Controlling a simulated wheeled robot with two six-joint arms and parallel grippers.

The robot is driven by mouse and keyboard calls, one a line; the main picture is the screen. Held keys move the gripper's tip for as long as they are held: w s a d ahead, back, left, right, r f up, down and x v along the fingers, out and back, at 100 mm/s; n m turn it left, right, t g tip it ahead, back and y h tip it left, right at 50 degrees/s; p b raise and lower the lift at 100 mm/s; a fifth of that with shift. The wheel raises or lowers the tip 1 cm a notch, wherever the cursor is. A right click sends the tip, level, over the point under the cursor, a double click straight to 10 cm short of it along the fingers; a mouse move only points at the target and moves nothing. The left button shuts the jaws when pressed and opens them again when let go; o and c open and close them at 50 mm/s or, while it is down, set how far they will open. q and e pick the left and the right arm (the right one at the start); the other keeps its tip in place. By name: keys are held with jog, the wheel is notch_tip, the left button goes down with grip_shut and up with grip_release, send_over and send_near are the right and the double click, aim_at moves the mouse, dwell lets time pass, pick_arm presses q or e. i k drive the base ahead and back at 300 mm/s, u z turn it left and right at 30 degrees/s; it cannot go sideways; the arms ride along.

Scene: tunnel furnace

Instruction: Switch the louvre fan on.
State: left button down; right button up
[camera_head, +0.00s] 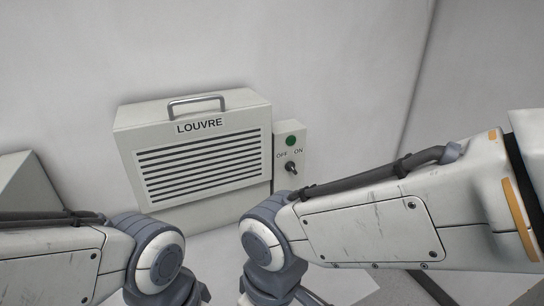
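The louvre fan (200,163) is a pale box with dark horizontal slats, a label reading LOUVRE and a grey handle on top. A narrow switch panel (282,141) is on its right side, marked OFF on the left and ON on the right. My two arms reach in from left and right below the fan. Both grippers are beyond the bottom edge.
Pale walls stand behind the fan, with a corner line (413,90) at the right. A pale box-like block (18,180) is at the left edge. My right arm passes just below and right of the switch panel. The space above the fan is clear.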

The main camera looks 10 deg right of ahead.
aim_at(290, 165)
jog(key=k, duration=1.3)
jog(key=z, duration=0.75)
jog(key=i, duration=1.45)
jog(key=u, duration=0.55)
